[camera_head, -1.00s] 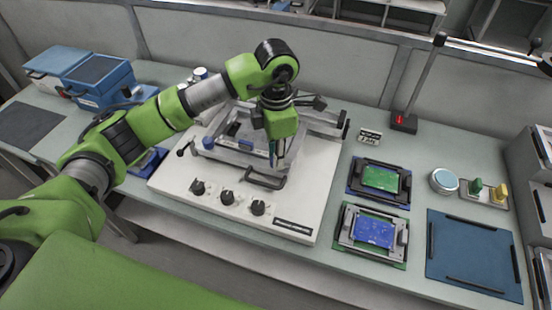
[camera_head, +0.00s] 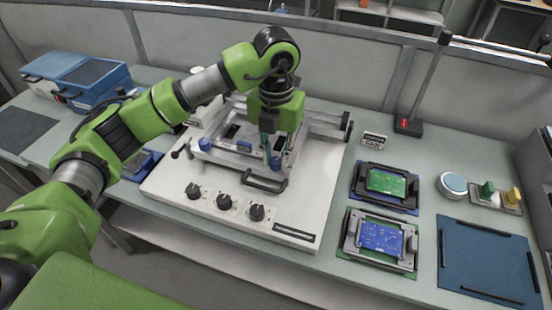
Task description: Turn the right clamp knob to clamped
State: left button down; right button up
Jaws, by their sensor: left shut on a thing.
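The white machine (camera_head: 165,184) stands on the bench with a metal frame on top. The right clamp knob (camera_head: 276,162) is blue and sits at the frame's front right corner, partly hidden by my gripper. The left clamp knob (camera_head: 204,144) is also blue, at the front left. My left gripper (camera_head: 271,150) points down over the right clamp knob and is shut on it. Whether the knob is turned to clamped cannot be told. My right gripper is not in view.
A dark handle (camera_head: 264,181) and several black dials (camera_head: 225,201) lie in front of the frame. To the right are a green board (camera_head: 385,183), a blue board (camera_head: 381,236), a round tin (camera_head: 453,184) and a blue mat (camera_head: 485,258). A black lamp base (camera_head: 408,126) stands behind.

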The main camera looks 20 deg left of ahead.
aim_at(276, 160)
pick_arm(q)
jog(key=shift+n+b, duration=0.35)
jog(key=shift+n, duration=1.25)
jog(key=c, duration=1.8)
grip_release()
jog(key=shift+r, duration=0.1)
notch_tip(276, 160, up, 12)
jog(key=shift+f, duration=0.1)
jog(key=shift+f, duration=0.1)
